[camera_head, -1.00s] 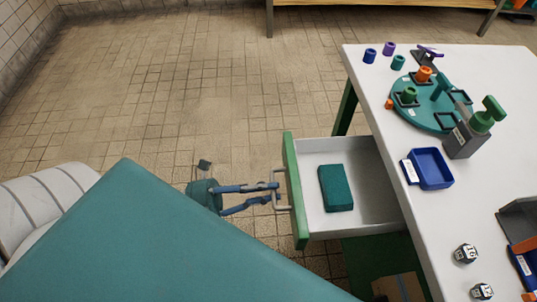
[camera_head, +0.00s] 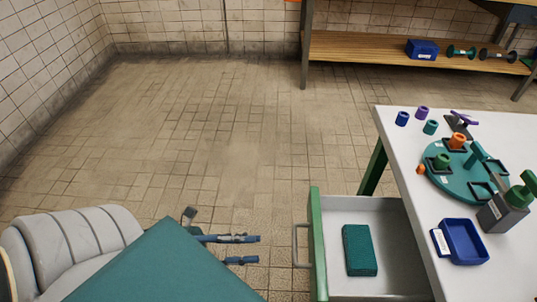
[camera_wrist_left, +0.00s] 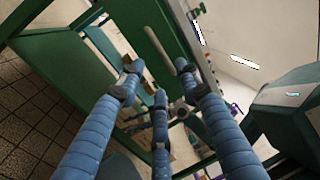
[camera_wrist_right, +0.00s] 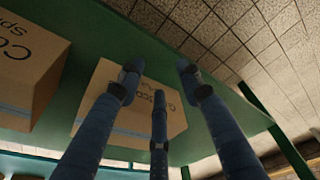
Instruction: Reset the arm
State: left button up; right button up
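My left gripper (camera_head: 258,251) is in the lower middle of the head view, left of the open drawer. Its blue fingers are spread and hold nothing, with a gap between them and the drawer handle (camera_head: 300,247). The drawer (camera_head: 382,287) stands pulled out of the table and holds a teal block (camera_head: 359,250). In the left wrist view the open fingers (camera_wrist_left: 165,88) show in front of the green drawer front. My right gripper is not in the head view.
The white table (camera_head: 405,150) on the right carries a teal round plate (camera_head: 450,185), a blue tray (camera_head: 462,242), a grey holder (camera_head: 500,214) and small coloured cylinders. A wooden bench (camera_head: 370,50) stands at the back. The tiled floor left of the table is clear.

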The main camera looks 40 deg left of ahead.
pick_arm(q)
jog(key=shift+v, duration=1.05)
